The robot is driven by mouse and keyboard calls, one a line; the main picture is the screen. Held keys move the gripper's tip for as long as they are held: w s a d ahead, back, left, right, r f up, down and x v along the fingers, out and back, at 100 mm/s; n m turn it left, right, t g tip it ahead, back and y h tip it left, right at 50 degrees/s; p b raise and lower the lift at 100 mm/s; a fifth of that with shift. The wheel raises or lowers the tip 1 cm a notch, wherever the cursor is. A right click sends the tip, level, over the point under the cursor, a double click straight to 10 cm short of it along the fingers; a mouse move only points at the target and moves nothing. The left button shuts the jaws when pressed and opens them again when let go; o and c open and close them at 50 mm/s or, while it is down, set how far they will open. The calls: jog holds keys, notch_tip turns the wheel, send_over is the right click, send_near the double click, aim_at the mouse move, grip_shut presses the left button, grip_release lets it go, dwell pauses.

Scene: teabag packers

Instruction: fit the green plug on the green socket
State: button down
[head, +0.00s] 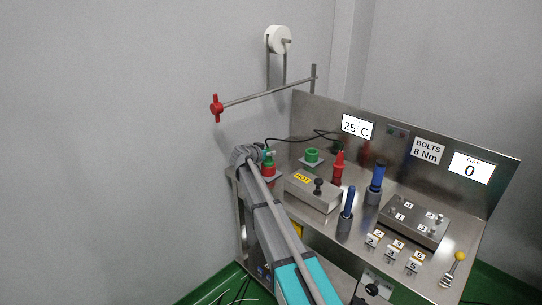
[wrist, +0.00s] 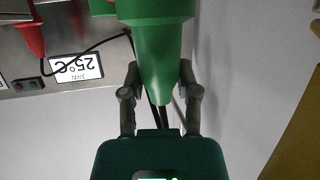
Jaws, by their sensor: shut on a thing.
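The green plug (wrist: 160,45) fills the upper middle of the wrist view, its tapered end between my fingers. My gripper (wrist: 158,88) is shut on it. In the head view my gripper (head: 262,154) is at the left end of the bench, and the plug is mostly hidden there. The green socket (head: 312,155) stands on the bench to the right of my gripper, apart from it. A green edge (wrist: 102,6) at the top of the wrist view may be this socket; I cannot tell.
A red socket (head: 268,173) is just below my gripper. A red cone-shaped plug (head: 338,164) stands right of the green socket. A grey box (head: 313,192) with a black knob and blue-handled tools (head: 376,178) stand nearer the middle. A dark cable (head: 290,141) runs to the back panel (head: 410,138).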

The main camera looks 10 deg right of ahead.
jog(key=shift+r+p, duration=4.9)
jog(key=shift+r, duration=0.1)
jog(key=shift+r, duration=0.15)
notch_tip(320, 180, up, 19)
jog(key=p, duration=1.9)
jog(key=shift+s+d, duration=0.1)
